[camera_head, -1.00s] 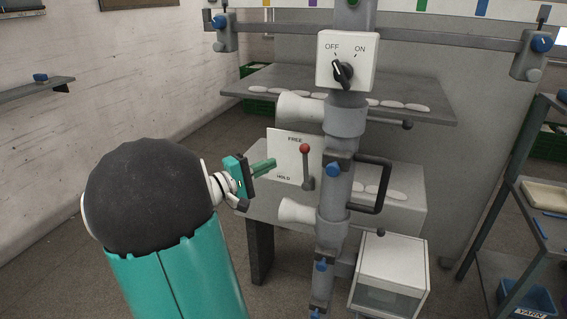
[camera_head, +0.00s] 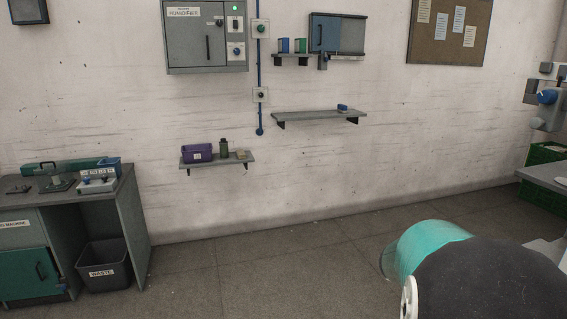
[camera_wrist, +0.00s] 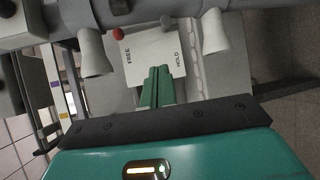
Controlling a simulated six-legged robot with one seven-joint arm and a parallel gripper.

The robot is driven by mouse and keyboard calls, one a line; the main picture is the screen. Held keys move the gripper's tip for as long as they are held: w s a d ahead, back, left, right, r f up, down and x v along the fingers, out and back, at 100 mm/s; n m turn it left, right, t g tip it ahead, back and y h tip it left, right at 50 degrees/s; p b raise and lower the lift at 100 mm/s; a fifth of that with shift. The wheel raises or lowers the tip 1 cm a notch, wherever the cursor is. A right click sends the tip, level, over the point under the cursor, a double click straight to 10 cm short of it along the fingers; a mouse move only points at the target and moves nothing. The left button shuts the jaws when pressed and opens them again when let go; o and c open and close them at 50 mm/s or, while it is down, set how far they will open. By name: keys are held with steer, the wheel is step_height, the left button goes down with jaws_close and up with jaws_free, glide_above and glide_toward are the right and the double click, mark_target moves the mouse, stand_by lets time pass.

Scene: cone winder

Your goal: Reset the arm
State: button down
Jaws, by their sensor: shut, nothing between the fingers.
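My gripper (camera_wrist: 157,82) shows in the wrist view with its green fingers together and nothing between them. It points toward a white plate (camera_wrist: 152,46) marked FREE and HOLD on the cone winder. I cannot tell the exact gap, but no touch is clear. A red-knobbed lever (camera_wrist: 118,34) stands at the plate's FREE side. In the head view only rounded teal and black parts of my arm show at the lower right; my gripper is out of that view.
Pale cones (camera_wrist: 95,55) flank the plate in the wrist view. In the head view are a wall cabinet (camera_head: 190,55), a shelf (camera_head: 320,116), a bench with a waste bin (camera_head: 104,271), and a green crate (camera_head: 545,153) at the right. The middle floor is clear.

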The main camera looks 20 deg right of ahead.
steer(key=w+a+n+t+y, duration=0.2)
steer(key=a+t+y, duration=0.2)
steer(key=a, duration=0.9)
steer(key=w+a+f+n+t+y, duration=0.1)
steer(key=a+t+y, duration=0.3)
steer(key=a, duration=1)
steer(key=w+a+n+t+y, duration=0.3)
steer(key=a+t, duration=0.4)
steer(key=a, duration=0.6)
steer(key=shift+w+a+f+y, duration=0.2)
steer(key=shift+w+f+y, duration=0.15)
steer(key=shift+w+y, duration=0.3)
steer(key=shift+s+d, duration=0.1)
steer(key=shift+d, duration=0.05)
